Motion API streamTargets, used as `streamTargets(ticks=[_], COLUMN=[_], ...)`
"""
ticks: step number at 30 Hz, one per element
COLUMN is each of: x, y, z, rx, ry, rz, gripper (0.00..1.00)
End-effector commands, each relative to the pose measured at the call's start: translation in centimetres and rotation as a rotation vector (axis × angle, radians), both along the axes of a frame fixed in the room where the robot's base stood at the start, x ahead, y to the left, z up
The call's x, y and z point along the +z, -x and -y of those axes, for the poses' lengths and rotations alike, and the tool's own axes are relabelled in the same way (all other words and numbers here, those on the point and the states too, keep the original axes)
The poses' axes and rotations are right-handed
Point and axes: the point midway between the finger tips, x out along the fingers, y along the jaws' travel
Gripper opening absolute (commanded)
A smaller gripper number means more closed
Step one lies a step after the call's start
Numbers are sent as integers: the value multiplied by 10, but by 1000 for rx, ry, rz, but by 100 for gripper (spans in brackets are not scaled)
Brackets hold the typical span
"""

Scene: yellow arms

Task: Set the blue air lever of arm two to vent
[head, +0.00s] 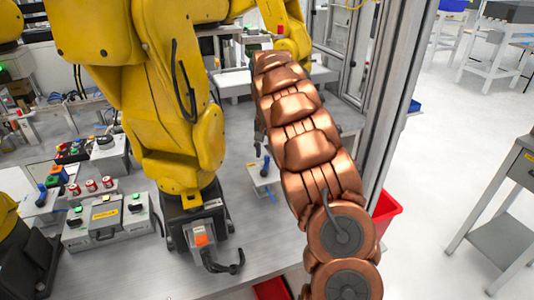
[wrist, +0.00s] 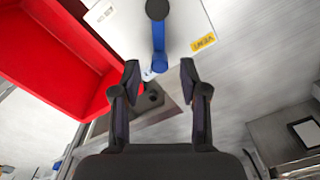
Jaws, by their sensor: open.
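The blue lever (wrist: 159,45) stands out from a white box (wrist: 190,22) in the wrist view. It has a round black part at its upper end, and the box bears a yellow label (wrist: 203,42). In the head view the blue lever (head: 265,166) and its white box (head: 261,180) are right of the middle yellow arm, beside my copper arm. My gripper (wrist: 160,76) is open and empty. Its fingertips lie on either side of the lever's lower end in the picture; I cannot tell whether they touch it. In the head view my arm mostly hides the gripper.
The big yellow arm (head: 175,100) stands close to the left of my arm. A red bin (wrist: 55,62) is left of the box in the wrist view. A grey case (head: 108,222) and another blue lever (head: 42,193) are at the left.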

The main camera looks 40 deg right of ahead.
Motion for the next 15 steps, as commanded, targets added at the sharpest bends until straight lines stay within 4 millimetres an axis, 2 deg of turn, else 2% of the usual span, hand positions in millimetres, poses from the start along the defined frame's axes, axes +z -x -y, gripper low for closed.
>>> streamTargets(ticks=[6,15], x=[-14,-16], y=[1,1], z=[0,0], rx=[0,0], ry=[-2,-1], rz=[-4,-2], gripper=[44,44])
